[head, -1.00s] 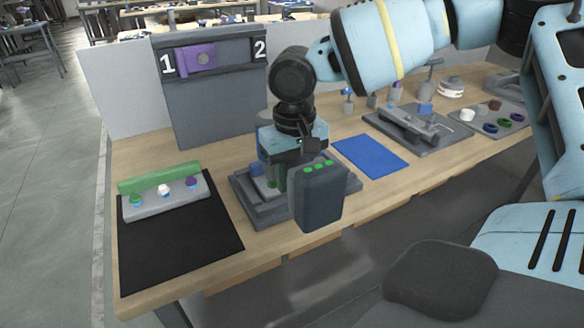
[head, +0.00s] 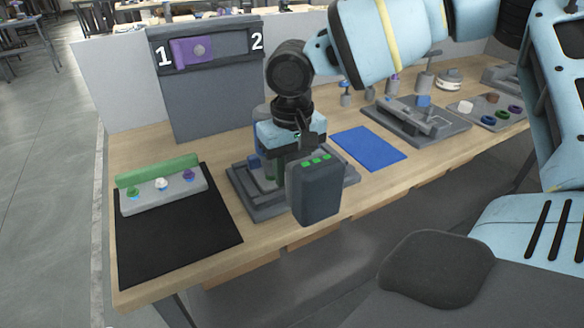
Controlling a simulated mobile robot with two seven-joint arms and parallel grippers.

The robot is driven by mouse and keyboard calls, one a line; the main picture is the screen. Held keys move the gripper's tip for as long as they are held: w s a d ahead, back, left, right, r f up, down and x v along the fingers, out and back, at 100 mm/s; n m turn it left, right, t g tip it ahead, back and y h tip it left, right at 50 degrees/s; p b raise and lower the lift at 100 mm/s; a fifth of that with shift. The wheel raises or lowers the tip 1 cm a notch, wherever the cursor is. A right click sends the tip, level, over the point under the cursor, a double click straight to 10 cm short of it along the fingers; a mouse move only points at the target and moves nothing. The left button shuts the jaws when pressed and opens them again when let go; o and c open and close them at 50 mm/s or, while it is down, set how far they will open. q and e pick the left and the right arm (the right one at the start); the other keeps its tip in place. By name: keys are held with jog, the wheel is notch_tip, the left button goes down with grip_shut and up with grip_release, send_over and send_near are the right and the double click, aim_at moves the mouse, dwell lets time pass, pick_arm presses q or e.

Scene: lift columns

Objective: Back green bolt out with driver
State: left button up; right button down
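My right arm comes in from the upper right, and its gripper (head: 292,150) points down over a grey stepped fixture (head: 250,207). A dark grey block with green lights, which looks like the driver's battery end (head: 315,192), hangs at the gripper, clear of the table. The gripper appears shut on this driver, but its fingertips and the driver's tip are hidden. A small green-topped piece (head: 132,192) stands in the light grey rack (head: 160,198) at left. My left gripper is not in view.
The rack, with a green bar (head: 157,171) behind it, stands on a black mat (head: 180,240). A panel marked 1 and 2 (head: 208,95) has a purple slider (head: 192,50) by the 1. A bare blue mat (head: 368,148) and another grey fixture (head: 440,128) lie to the right.

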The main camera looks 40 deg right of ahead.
jog(key=shift+f, duration=0.15)
dwell(0.5)
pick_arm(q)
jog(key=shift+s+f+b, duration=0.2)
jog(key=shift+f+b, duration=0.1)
pick_arm(e)
jog(key=shift+f, duration=0.35)
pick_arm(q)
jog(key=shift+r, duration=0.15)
pick_arm(e)
jog(key=shift+s+f, duration=0.15)
jog(key=shift+s, duration=0.05)
dwell(0.6)
pick_arm(q)
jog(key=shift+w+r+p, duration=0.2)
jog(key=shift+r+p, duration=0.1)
jog(key=shift+p, duration=0.1)
pick_arm(e)
jog(key=shift+r, duration=0.3)
dwell(1.0)
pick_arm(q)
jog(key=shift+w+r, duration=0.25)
pick_arm(e)
jog(key=shift+w+r, duration=0.15)
jog(key=shift+r, duration=0.15)
